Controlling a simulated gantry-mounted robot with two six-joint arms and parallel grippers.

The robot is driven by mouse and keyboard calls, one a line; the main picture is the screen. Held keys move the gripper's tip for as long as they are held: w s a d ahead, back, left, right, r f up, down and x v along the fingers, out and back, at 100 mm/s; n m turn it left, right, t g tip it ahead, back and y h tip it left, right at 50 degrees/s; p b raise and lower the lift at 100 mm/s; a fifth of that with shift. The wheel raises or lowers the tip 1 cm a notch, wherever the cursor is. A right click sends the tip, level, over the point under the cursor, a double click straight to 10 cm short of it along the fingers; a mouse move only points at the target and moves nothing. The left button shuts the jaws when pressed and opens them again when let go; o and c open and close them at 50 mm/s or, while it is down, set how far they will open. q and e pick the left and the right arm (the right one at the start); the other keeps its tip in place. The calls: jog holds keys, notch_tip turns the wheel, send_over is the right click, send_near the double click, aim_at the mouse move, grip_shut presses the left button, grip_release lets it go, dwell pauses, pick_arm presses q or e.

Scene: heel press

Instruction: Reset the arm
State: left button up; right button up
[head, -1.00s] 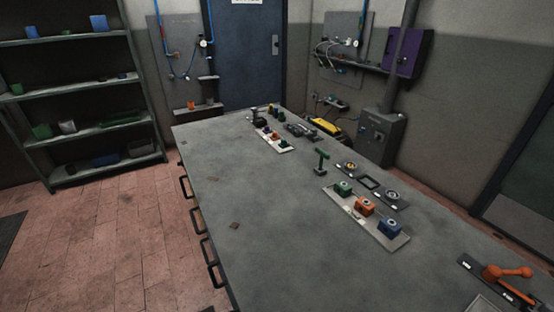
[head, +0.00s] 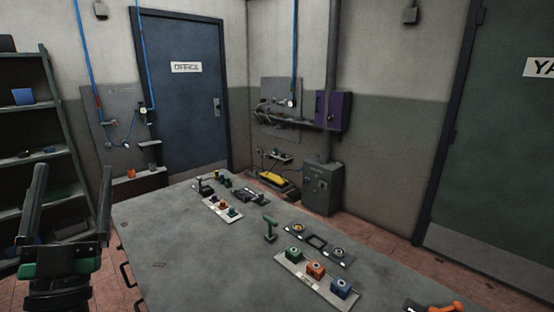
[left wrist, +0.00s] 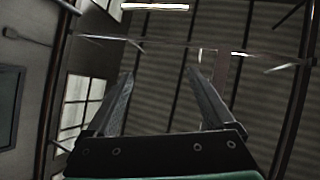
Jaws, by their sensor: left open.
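My left gripper (head: 73,180) is raised at the lower left of the head view, fingers pointing up and spread apart with nothing between them. In the left wrist view the open jaws (left wrist: 160,80) face the ceiling and a window, also empty. The gripper stands off the left side of the grey workbench (head: 190,260), touching nothing I can see. My right gripper is not in view.
On the bench are a plate with green, orange and blue blocks (head: 316,268), a green T-handle (head: 270,227), a smaller block plate (head: 222,208) and an orange-handled device (head: 445,307), partly cut off. Shelves (head: 30,155) stand at left.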

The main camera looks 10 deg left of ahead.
pick_arm(q)
jog(key=s+d+r+m+h+p, duration=0.1)
jog(key=s+d+r+h+p, duration=0.1)
jog(key=s+d+r+h, duration=0.55)
jog(key=s+d+r+h+p, duration=0.15)
jog(key=d+r+h, duration=0.4)
jog(key=d, duration=0.55)
notch_tip(320, 180, up, 38)
jog(key=p, duration=3.7)
jog(key=shift+w+a+t+y, duration=0.25)
jog(key=shift+t+y, duration=0.15)
jog(key=shift+o, duration=1)
jog(key=shift+f, duration=0.2)
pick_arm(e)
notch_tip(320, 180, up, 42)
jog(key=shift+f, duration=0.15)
